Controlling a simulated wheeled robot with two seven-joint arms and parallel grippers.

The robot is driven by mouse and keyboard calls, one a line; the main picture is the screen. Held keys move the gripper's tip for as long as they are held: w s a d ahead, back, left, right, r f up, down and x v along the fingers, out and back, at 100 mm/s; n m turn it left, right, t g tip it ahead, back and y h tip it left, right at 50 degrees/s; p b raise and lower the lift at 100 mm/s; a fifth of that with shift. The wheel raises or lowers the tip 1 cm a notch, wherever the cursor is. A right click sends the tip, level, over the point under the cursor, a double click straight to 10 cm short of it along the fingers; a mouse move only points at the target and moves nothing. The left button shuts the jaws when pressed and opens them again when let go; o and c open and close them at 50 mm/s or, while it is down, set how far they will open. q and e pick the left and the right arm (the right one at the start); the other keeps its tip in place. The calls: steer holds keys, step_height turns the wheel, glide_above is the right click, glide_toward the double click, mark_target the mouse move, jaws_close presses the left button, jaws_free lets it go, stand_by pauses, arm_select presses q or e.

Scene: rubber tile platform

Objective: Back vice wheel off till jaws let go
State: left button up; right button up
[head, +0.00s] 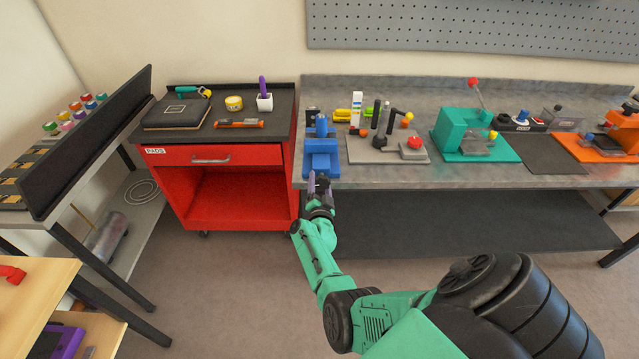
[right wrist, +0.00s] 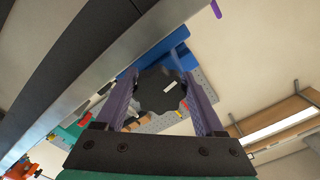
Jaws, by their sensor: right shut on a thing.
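The blue vice (head: 321,157) stands at the left front edge of the grey workbench. In the right wrist view a part of its blue body (right wrist: 165,57) shows behind the wheel. The vice wheel (right wrist: 161,89) is dark with a lobed rim and a small pale mark. My right gripper (head: 320,187) reaches up to the front of the vice. In the right wrist view its two purple fingers (right wrist: 164,92) stand on either side of the wheel, shut on it. I cannot tell whether the vice jaws hold anything. My left gripper is not in view.
The workbench edge (head: 460,182) runs right of the vice. A grey plate (head: 365,153) with a red knob lies beside it, then a teal fixture (head: 452,128). A red drawer cabinet (head: 222,157) stands left. The floor (head: 220,270) in front is clear.

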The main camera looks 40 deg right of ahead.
steer(key=shift+w+d+r, duration=0.1)
steer(key=shift+d+r, duration=0.15)
steer(key=shift+r, duration=0.2)
steer(key=o, duration=1.4)
steer(key=shift+c, duration=0.2)
steer(key=shift+f, duration=0.25)
steer(key=shift+a+f, duration=0.1)
steer(key=shift+f, duration=0.05)
